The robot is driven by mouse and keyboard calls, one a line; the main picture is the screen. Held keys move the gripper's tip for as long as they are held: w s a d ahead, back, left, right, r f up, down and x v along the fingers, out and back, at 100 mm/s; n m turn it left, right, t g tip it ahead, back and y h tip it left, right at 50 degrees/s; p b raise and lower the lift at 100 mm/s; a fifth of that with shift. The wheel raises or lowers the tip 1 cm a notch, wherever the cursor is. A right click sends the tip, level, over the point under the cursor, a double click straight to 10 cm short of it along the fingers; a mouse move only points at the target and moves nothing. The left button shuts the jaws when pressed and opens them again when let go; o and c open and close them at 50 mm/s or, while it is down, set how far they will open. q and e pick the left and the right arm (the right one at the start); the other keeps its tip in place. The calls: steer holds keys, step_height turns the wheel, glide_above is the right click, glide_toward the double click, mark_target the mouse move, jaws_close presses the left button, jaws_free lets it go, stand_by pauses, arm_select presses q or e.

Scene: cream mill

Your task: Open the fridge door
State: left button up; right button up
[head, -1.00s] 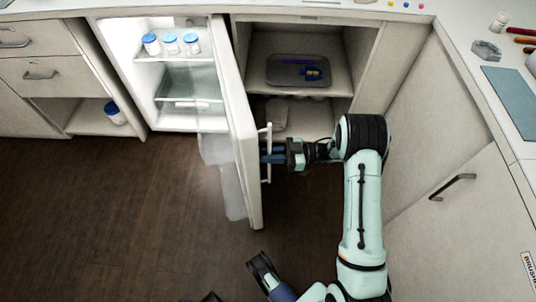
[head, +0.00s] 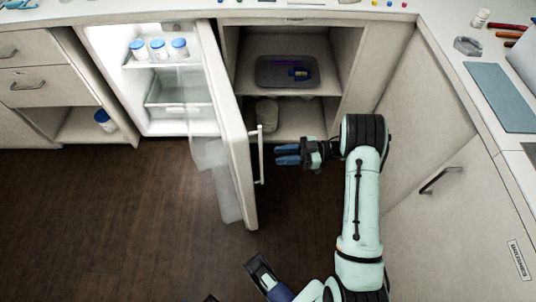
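The fridge door (head: 228,150) stands wide open, swung out toward me, with the lit fridge interior (head: 160,80) exposed at its left. A pale vertical bar handle (head: 260,155) is on the door's right-hand face. My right gripper (head: 276,154) is just right of the handle, with its two blue fingers slightly apart, empty and clear of the bar. Dark and blue parts at the bottom edge seem to be mine; I cannot tell my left gripper's state from them.
Several blue-capped jars (head: 158,49) stand on the fridge's upper shelf. An open cupboard right of the fridge holds a grey tray (head: 265,83). Drawers (head: 38,80) are at the left, and a counter with a blue mat (head: 500,96) is at the right. The dark floor (head: 110,220) is clear.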

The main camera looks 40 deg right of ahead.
arm_select(q)
steer(key=shift+s+d+r, duration=0.25)
steer(key=shift+s+r, duration=0.05)
steer(key=shift+s, duration=0.3)
arm_select(e)
steer(key=v, duration=0.6)
